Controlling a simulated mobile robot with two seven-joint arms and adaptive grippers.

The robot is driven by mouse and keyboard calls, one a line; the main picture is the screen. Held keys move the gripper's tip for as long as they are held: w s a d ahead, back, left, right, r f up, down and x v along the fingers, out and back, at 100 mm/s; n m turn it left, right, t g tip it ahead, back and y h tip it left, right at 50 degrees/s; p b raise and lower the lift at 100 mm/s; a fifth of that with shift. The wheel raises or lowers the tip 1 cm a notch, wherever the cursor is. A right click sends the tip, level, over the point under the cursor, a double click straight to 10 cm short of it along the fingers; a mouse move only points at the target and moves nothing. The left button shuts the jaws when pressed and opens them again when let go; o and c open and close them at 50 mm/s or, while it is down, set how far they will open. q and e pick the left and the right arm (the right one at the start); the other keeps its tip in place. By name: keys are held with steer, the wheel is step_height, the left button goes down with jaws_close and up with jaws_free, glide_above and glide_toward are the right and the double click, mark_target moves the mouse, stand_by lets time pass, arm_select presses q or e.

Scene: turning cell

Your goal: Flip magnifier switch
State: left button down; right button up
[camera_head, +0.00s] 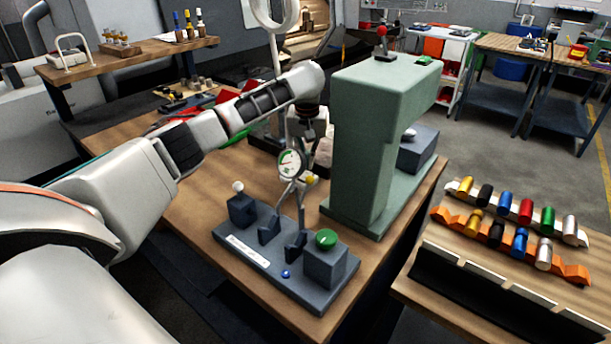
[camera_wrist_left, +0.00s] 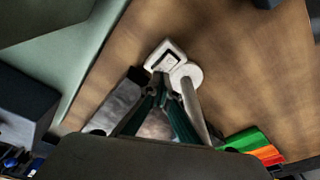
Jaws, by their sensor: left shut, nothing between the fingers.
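The magnifier (camera_head: 291,22) shows its pale ring at the top of the head view, on a thin stem that drops behind my left forearm. In the left wrist view a white box with a dark rocker switch (camera_wrist_left: 167,60) sits beside the round white foot (camera_wrist_left: 187,76) and post. My left gripper (camera_wrist_left: 159,88) is shut and empty, pointing down with its fingertips just short of or at the switch box. Contact cannot be told. In the head view its fingers are largely hidden behind the dial gauge. My right gripper is not in view.
A dial gauge (camera_head: 291,163) stands close in front of my left gripper. A grey fixture with a green knob (camera_head: 326,239) lies at the bench's front. A tall green press (camera_head: 375,130) stands just right. A rack of coloured cylinders (camera_head: 510,215) is farther right.

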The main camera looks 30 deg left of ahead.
mark_target(308, 173)
arm_select(q)
steer(key=shift+f, duration=1.15)
stand_by(1.1)
steer(key=shift+r, duration=3.55)
